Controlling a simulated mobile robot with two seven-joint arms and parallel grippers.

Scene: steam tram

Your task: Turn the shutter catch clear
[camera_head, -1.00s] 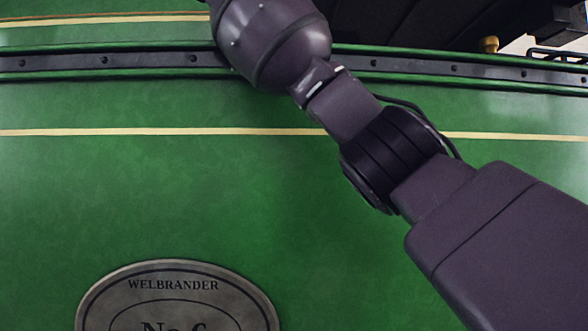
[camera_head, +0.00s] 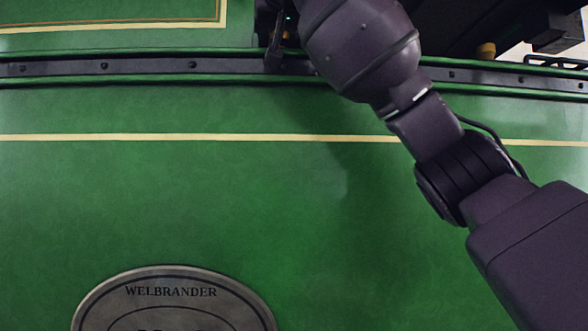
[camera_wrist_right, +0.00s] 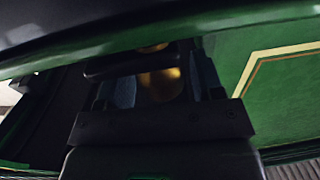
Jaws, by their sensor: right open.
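My right gripper (camera_wrist_right: 156,76) is open in the right wrist view, its dark fingers apart. A shadowed brass-coloured piece (camera_wrist_right: 162,86) shows between the fingers, not visibly gripped. A dark bar crosses just above it, with a second bit of brass (camera_wrist_right: 152,48) beyond. I cannot tell which of these, if any, is the shutter catch. In the head view my right arm reaches up across the green panel (camera_head: 200,210), and its wrist leaves the top edge. A small dark part hangs over the rail left of the wrist, with brass beside it. My left gripper is out of view.
A dark riveted rail (camera_head: 145,68) runs across the panel top. Above it is a dark opening, with a brass knob (camera_head: 487,50) at right. An oval WELBRANDER plate (camera_head: 172,292) sits low on the panel. The space before the panel's left side is clear.

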